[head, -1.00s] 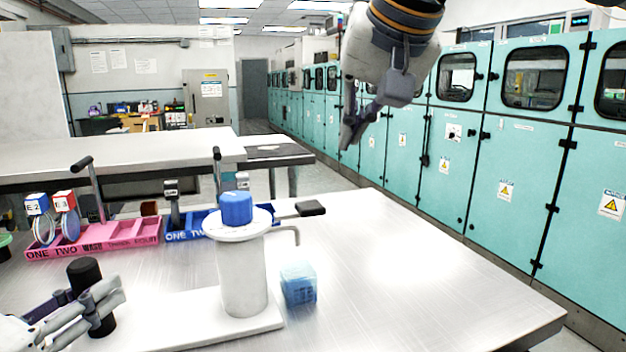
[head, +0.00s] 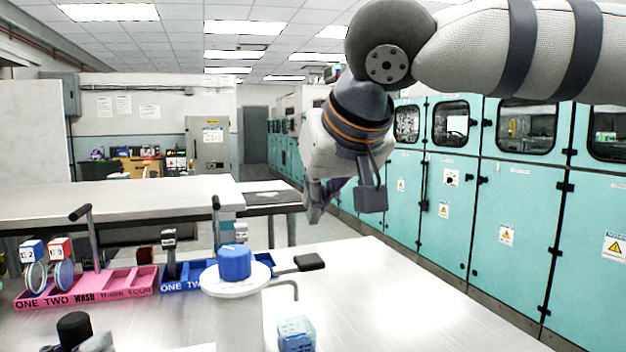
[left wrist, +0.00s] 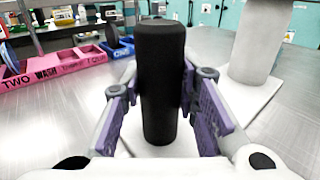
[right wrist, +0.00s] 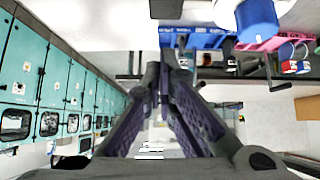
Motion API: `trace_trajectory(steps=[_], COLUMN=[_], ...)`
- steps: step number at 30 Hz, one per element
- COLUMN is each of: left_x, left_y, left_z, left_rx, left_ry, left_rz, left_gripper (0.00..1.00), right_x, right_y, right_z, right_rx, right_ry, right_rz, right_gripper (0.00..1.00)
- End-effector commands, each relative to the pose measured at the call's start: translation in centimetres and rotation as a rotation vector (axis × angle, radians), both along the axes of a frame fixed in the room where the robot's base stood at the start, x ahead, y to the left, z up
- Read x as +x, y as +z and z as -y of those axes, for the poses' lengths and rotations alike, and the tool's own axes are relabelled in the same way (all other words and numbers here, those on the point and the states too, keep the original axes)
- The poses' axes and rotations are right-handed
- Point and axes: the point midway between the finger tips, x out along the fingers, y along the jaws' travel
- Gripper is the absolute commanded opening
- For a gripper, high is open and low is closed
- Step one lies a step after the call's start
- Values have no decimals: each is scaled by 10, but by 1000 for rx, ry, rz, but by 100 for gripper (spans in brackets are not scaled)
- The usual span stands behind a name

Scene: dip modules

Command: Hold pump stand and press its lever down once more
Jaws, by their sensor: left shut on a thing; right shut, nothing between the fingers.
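The pump stand is a white column (head: 238,325) with a round top plate, a blue cap (head: 235,262) and a bent spout. Its lever ends in a flat black pad (head: 309,262) and sticks out to the right. A black upright handle (left wrist: 160,85) rises from the white base. My left gripper (head: 75,342) is shut around this handle, one finger on each side in the left wrist view. My right gripper (head: 314,214) is shut and empty, above and beyond the lever pad, apart from it. The right wrist view shows the blue cap (right wrist: 258,18) at the top edge.
A pale blue cube-like container (head: 296,335) stands below the spout. A pink rack (head: 90,290) and a blue rack (head: 185,279) lie behind the stand, with labelled discs at left. The table's right side is clear. Teal cabinets line the right.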

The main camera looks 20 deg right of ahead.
Motion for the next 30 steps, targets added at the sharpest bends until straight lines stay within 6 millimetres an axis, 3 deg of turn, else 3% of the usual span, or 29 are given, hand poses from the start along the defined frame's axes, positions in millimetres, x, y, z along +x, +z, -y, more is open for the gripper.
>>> trace_trajectory(steps=[2, 9, 22, 30], left_x=[0, 0, 0, 0], left_y=[0, 0, 0, 0], left_z=[0, 0, 0, 0], left_rx=[-1, 0, 0, -1], left_ry=[0, 0, 0, 0], left_rz=[1, 0, 0, 1], left_gripper=[0, 0, 0, 0], right_x=[11, 10, 10, 10], right_y=[-12, -45, -51, -73], right_z=[0, 0, 1, 15], right_rx=[1, 0, 8, 315], right_ry=[-1, 0, -1, -4], right_rz=[-2, 1, 1, -1], right_gripper=[0, 0, 0, 0])
